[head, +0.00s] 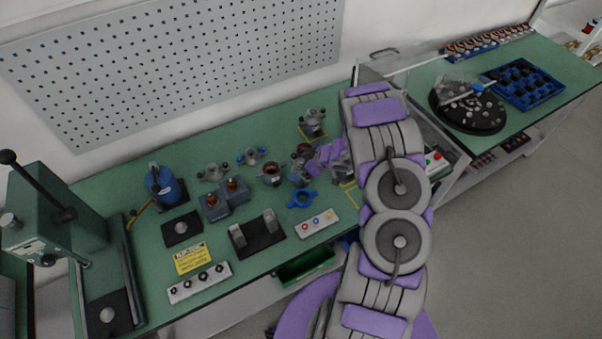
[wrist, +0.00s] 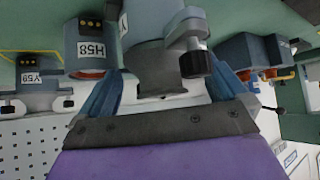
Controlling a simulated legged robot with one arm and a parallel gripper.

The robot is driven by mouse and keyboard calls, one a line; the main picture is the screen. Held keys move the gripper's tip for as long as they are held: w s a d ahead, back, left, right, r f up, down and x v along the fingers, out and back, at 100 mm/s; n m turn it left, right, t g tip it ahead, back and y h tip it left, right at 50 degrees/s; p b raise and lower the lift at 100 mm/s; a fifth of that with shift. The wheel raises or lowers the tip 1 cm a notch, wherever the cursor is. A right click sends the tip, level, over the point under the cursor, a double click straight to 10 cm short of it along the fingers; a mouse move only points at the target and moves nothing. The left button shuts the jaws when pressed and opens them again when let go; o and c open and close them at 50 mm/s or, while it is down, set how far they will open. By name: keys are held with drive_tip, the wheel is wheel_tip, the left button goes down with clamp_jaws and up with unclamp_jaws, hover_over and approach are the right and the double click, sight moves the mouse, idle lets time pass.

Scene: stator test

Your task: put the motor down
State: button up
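A grey motor (wrist: 164,68) with a black knob on one side fills the middle of the wrist view. My gripper (wrist: 165,80) has its blue fingers on both sides of this motor and appears shut on it; the contact points are partly hidden. In the head view my gripper (head: 306,168) is low over the bench, among the motor parts. There the motor (head: 297,179) is mostly hidden by the gripper, and I cannot tell whether it touches the bench.
Motor H58 (wrist: 90,45) is close beside the held one; motor Y59 (wrist: 36,80) is farther off. A round black tray (head: 467,108) and blue crate (head: 524,84) are at right.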

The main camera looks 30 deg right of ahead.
clamp_jaws()
wheel_tip(320, 180, up, 10)
drive_tip(key=shift+p, duration=0.85)
drive_tip(key=w+a+r+m+t+h+b, duration=0.1)
drive_tip(key=w+a+r+m+b, duration=0.1)
drive_tip(key=w+a+r+b, duration=0.15)
drive_tip(key=s+a+r+m+h+b, duration=0.1)
drive_tip(key=a+r+m+h+b, duration=0.1)
drive_tip(key=a+r, duration=0.2)
drive_tip(key=s+a+r+m+h+b, duration=0.1)
drive_tip(key=a+r+m+h+b, duration=0.1)
drive_tip(key=a, duration=0.7)
wheel_tip(320, 180, up, 2)
drive_tip(key=shift+s+r+m+t, duration=0.2)
drive_tip(key=shift+m+t, duration=0.2)
drive_tip(key=shift+m, duration=0.2)
